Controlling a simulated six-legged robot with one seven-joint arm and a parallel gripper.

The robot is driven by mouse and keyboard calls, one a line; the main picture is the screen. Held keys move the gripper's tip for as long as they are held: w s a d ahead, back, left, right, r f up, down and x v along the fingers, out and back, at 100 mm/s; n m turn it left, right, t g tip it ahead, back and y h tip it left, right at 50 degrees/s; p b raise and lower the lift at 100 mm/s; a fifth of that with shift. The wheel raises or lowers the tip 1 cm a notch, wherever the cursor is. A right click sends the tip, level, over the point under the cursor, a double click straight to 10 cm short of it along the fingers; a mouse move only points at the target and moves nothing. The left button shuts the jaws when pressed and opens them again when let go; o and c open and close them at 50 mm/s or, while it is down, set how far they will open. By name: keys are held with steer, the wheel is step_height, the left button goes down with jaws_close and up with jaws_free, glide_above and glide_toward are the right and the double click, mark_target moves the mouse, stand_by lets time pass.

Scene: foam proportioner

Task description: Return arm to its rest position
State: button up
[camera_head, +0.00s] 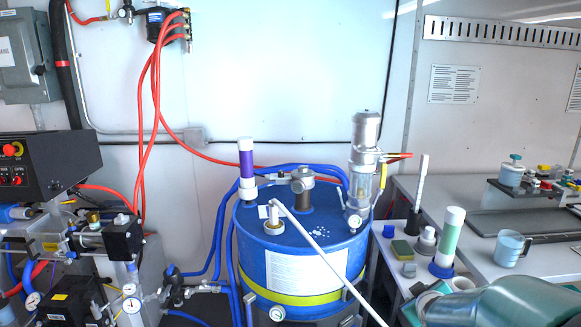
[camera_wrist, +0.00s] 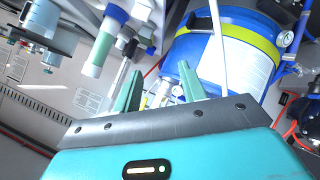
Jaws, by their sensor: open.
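My gripper (camera_wrist: 161,92) shows in the wrist view with its two green fingers spread apart and nothing between them. Beyond the fingers are the blue drum (camera_wrist: 195,48) and, to its left, a green-and-white cylinder (camera_wrist: 98,55). In the head view a teal rounded part of my arm (camera_head: 505,303) fills the lower right corner; my fingers are not visible there. The blue drum (camera_head: 250,262) stands upright in the middle with a yellow band. A long white rod (camera_head: 318,246) leans from its top down to the lower right.
A clear pump cylinder (camera_head: 364,165) and a purple-and-white cylinder (camera_head: 246,165) stand at the drum top. A side bench holds a green-and-white cylinder (camera_head: 448,240), a blue mug (camera_head: 510,248) and a tray (camera_head: 520,222). Machinery (camera_head: 70,240) is at left. Red hoses (camera_head: 155,100) hang on the wall.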

steer(key=s+a+r+m+g+y, duration=0.1)
steer(key=s+a+r, duration=0.2)
steer(key=s+a, duration=0.2)
steer(key=s+a+r+m+g+y, duration=0.1)
steer(key=s+a, duration=0.4)
steer(key=s, duration=0.6)
steer(key=s+a+r+m+g, duration=0.3)
steer(key=s+a+r, duration=0.2)
steer(key=s, duration=0.4)
steer(key=shift+a+r+y, duration=0.25)
steer(key=shift+a+y, duration=0.1)
steer(key=shift+y, duration=0.05)
